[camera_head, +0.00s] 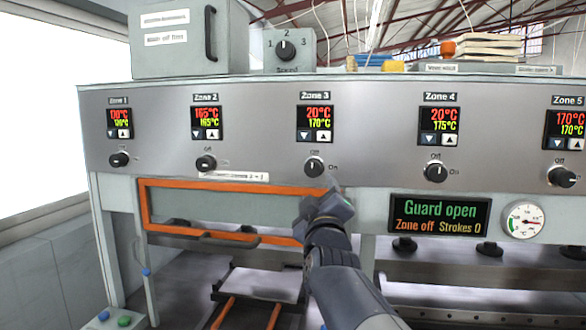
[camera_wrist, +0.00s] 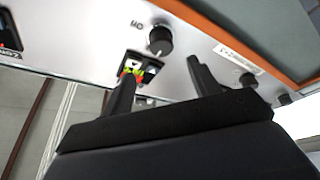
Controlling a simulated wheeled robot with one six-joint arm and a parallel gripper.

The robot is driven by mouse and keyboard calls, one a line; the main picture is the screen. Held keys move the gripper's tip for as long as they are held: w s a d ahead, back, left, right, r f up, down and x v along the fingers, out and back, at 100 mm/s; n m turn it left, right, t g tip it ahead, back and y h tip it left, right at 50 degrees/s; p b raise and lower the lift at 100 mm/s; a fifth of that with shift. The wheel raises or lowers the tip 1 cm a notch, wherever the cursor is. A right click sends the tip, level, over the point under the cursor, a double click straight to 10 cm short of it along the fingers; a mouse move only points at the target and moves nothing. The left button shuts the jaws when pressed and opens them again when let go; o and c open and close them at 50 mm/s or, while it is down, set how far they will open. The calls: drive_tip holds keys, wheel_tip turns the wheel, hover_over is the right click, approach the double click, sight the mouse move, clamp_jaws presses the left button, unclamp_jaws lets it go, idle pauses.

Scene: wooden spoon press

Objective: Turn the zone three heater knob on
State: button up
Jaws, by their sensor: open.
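The zone three knob (camera_head: 314,167) is a small black knob on the grey panel, below the Zone 3 display (camera_head: 315,123). Its white pointer mark stands upright towards Off. The display reads 20°C over 170°C. My gripper (camera_head: 334,187) is just below and right of the knob in the head view. In the wrist view, my gripper (camera_wrist: 157,74) is open, its two dark fingers apart with nothing between them. There the zone three knob (camera_wrist: 160,39) lies beyond the fingertips, apart from them as far as I can tell.
The zone 2 knob (camera_head: 206,163) and zone 4 knob (camera_head: 436,172) flank it. An orange-framed guard (camera_head: 146,210) is below left. A dark screen (camera_head: 440,215) reads "Guard open", "Zone off", "Strokes 0". A pressure gauge (camera_head: 524,221) is at the right. The panel front around the knob is clear.

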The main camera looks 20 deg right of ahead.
sight(313, 171)
drive_tip(key=p+x, duration=0.3)
drive_tip(key=x, duration=0.7)
drive_tip(key=shift+w+f, duration=0.1)
drive_tip(key=c, duration=1)
